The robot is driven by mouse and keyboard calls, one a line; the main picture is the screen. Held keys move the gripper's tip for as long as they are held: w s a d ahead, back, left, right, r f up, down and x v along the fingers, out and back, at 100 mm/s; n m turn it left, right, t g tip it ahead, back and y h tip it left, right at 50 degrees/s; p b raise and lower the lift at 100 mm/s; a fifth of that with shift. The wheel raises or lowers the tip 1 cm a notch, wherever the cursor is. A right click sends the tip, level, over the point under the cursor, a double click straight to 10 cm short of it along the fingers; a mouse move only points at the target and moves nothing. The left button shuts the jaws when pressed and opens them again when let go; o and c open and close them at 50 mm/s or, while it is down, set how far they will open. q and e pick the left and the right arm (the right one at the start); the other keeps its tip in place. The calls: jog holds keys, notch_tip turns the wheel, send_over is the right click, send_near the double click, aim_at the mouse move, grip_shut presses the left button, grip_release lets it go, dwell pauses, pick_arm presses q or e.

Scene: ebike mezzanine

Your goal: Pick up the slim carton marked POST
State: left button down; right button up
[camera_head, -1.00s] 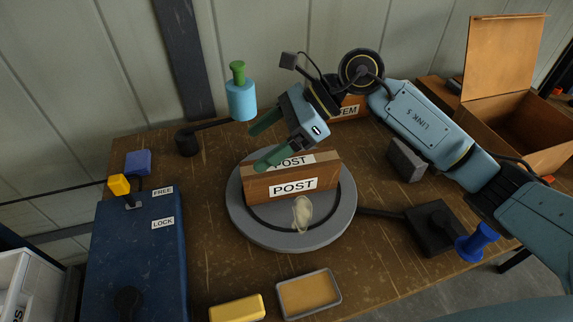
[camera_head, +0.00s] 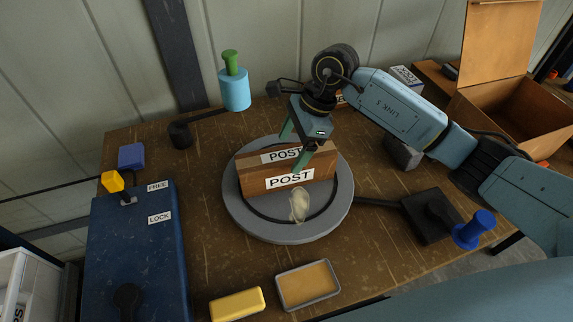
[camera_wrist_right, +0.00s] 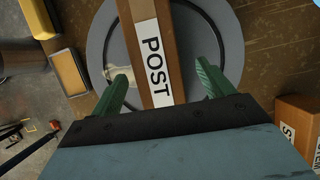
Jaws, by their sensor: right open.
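The slim brown carton (camera_head: 313,181) carries white POST labels on its front and top. It stands on the round grey turntable (camera_head: 240,218). My right gripper (camera_head: 297,147) is open above the carton, with its green fingers on either side of it. In the right wrist view the carton (camera_wrist_right: 153,45) lies between the two open fingertips (camera_wrist_right: 163,83), with a gap on each side. Whether the fingers touch the carton cannot be told. My left gripper is not in view.
A pale lump (camera_head: 299,205) sits on the turntable before the carton. A yellow block (camera_head: 237,304) and a shallow tray (camera_head: 279,292) lie at the front. A blue box with a FREE/LOCK lever (camera_head: 113,182) is left. A light-blue cylinder (camera_head: 235,90) stands behind; an open box (camera_head: 520,118) is right.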

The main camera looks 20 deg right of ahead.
aim_at(287, 154)
jog(key=x, duration=0.4)
jog(key=shift+s+a+r+p, duration=0.15)
jog(key=shift+s+a+p, duration=0.1)
jog(key=shift+p, duration=0.15)
jog(key=shift+a+f, duration=0.1)
jog(key=shift+f, duration=0.4)
jog(key=shift+w+r, duration=0.1)
jog(key=c, duration=1.4)
